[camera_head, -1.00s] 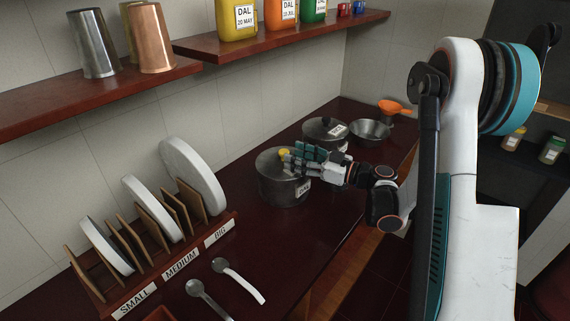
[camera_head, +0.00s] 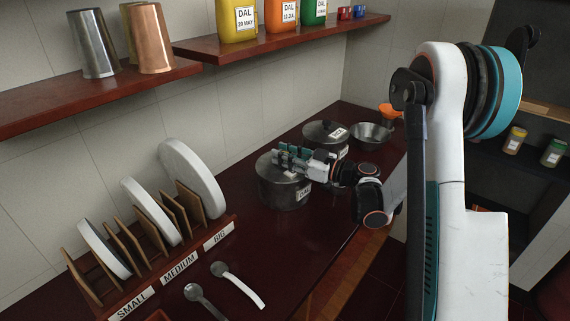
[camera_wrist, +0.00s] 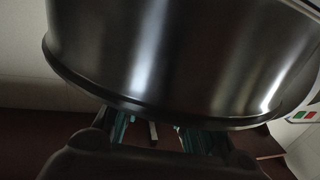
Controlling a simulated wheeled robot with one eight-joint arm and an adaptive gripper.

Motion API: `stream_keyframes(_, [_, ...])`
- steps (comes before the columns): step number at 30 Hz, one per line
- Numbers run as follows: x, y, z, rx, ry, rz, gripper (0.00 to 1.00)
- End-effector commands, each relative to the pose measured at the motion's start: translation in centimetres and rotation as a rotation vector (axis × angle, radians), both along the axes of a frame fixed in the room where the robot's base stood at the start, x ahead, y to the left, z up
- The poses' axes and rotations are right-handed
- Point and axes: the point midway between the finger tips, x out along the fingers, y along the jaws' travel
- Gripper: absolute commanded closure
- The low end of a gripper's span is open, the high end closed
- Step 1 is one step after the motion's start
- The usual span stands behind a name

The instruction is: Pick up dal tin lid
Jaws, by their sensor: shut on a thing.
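The dal tin (camera_head: 284,193) is a round steel pot with a small white label, standing on the dark red counter. Its lid (camera_head: 265,163) is a flat metal disc on top; the lid's middle and knob are hidden behind my fingers. My gripper (camera_head: 290,158) reaches in from the right, level, and is shut on the lid at its top middle. I cannot tell whether the lid is clear of the rim. In the wrist view a large curved metal wall (camera_wrist: 150,50) fills the picture, with the teal fingers (camera_wrist: 160,135) partly showing below it.
Another lidded pot (camera_head: 325,133), a steel bowl (camera_head: 371,136) and an orange item (camera_head: 389,112) stand behind. A rack (camera_head: 172,262) of round plates and two spoons (camera_head: 238,284) lie nearer. A shelf (camera_head: 290,37) with jars hangs above. Counter between rack and tin is free.

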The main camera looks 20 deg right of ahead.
Motion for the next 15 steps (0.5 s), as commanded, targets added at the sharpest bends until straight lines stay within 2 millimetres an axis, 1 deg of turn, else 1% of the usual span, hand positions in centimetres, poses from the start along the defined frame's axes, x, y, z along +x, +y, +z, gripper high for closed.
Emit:
stream_keyframes(5, [0.0, 0.0, 0.2, 0.0, 0.0, 0.0, 0.99])
stream_keyframes(8, [0.0, 0.0, 0.9, 0.0, 0.0, 0.0, 0.99])
stream_keyframes(11, [0.0, 0.0, 2.0, 0.0, 0.0, 0.0, 0.99])
stream_keyframes(14, [0.0, 0.0, 3.8, 0.0, 0.0, 0.0, 0.99])
stream_keyframes(15, [0.0, 0.0, 4.7, 0.0, 0.0, 0.0, 0.99])
